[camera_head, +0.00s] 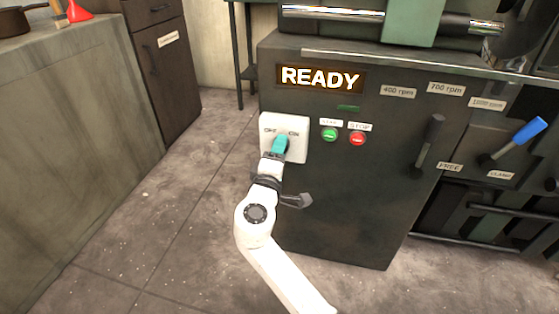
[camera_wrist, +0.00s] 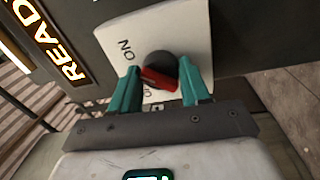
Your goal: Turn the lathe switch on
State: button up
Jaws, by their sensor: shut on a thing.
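The lathe switch is a white plate (camera_head: 298,151) on the front of the dark lathe cabinet, marked OFF at left and ON at right. In the wrist view the plate (camera_wrist: 187,28) carries a round dark knob (camera_wrist: 158,60) with a red grip bar (camera_wrist: 158,79). My gripper (camera_head: 280,144) is at the plate and hides the knob in the head view. In the wrist view its teal fingers (camera_wrist: 160,84) stand either side of the knob, shut on it.
A lit READY sign (camera_head: 320,78) is above the switch. A green button (camera_head: 330,134) and a red STOP button (camera_head: 357,138) sit close to its right. Farther right are a black lever (camera_head: 430,140) and a blue-handled lever (camera_head: 525,132). The floor at left is clear.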

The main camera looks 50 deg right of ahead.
jog(key=shift+f+m+b, duration=0.25)
jog(key=shift+m+b, duration=0.25)
jog(key=shift+m, duration=0.2)
jog(key=o, duration=0.8)
jog(key=shift+o, duration=1.1)
jog(key=shift+r, duration=0.15)
jog(key=shift+a, duration=0.1)
jog(key=p+v, duration=0.3)
jog(key=v, duration=0.7)
jog(key=shift+a, duration=0.3)
jog(key=shift+s, duration=0.1)
